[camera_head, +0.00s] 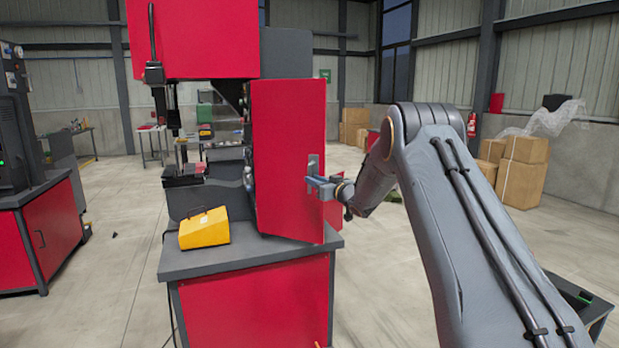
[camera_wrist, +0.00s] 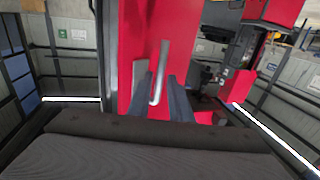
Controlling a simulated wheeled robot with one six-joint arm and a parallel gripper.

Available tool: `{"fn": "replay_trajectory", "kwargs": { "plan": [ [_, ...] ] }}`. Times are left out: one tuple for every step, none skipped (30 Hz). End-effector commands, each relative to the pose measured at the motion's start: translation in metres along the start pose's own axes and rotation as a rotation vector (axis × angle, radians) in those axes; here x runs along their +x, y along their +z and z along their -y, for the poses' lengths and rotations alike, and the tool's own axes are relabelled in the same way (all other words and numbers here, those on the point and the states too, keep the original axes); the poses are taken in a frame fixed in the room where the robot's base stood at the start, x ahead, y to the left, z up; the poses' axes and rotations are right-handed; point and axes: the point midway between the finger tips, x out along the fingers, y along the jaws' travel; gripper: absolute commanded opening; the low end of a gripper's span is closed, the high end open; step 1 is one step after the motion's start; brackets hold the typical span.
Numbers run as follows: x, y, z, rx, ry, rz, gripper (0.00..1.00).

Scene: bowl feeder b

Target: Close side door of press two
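The press (camera_head: 195,40) stands on a grey-topped red bench. Its red side door (camera_head: 288,130) stands open, swung out from the machine toward the head camera. A metal bar handle (camera_head: 313,163) is on the door's right part; it shows upright in the wrist view (camera_wrist: 163,58) against the red door panel (camera_wrist: 133,50). My gripper (camera_head: 311,182) is at the handle's lower end. In the wrist view its fingers (camera_wrist: 160,82) are apart, one on each side of the handle's lower part. I cannot tell whether either finger touches the handle.
A yellow box (camera_head: 204,229) sits on the bench top (camera_head: 240,256) left of the door. Another red cabinet machine (camera_head: 50,225) stands at the far left. Cardboard boxes (camera_head: 522,170) stand at the back right. The floor between is mostly clear.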

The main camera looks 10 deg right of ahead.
Motion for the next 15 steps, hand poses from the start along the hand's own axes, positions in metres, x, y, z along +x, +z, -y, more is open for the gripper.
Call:
{"fn": "replay_trajectory", "kwargs": {
  "plan": [
    [0.007, 0.000, 0.001, 0.000, -0.001, 0.000, 0.18],
    [0.011, -0.001, 0.001, -0.001, 0.000, -0.001, 0.18],
    [0.016, 0.000, 0.000, 0.000, 0.000, 0.000, 0.18],
    [0.019, 0.000, 0.000, 0.000, 0.000, 0.000, 0.18],
    [0.022, 0.000, 0.000, 0.000, 0.001, 0.000, 0.18],
    [0.026, -0.001, 0.000, 0.000, 0.000, 0.000, 0.18],
    [0.028, 0.000, 0.000, 0.000, 0.000, 0.000, 0.18],
    [0.030, 0.000, 0.000, 0.000, 0.000, 0.000, 0.18],
    [0.032, 0.000, 0.000, 0.000, 0.000, 0.000, 0.18],
    [0.033, 0.000, 0.000, 0.000, 0.001, 0.000, 0.18],
    [0.034, 0.000, 0.000, 0.000, 0.001, 0.001, 0.18],
    [0.035, 0.000, 0.000, 0.000, 0.001, 0.001, 0.18],
    [0.035, 0.000, 0.000, 0.000, 0.001, 0.001, 0.18],
    [0.035, 0.000, 0.000, 0.000, 0.001, 0.001, 0.18],
    [0.035, 0.000, 0.000, 0.000, 0.002, 0.001, 0.18]
  ]
}}
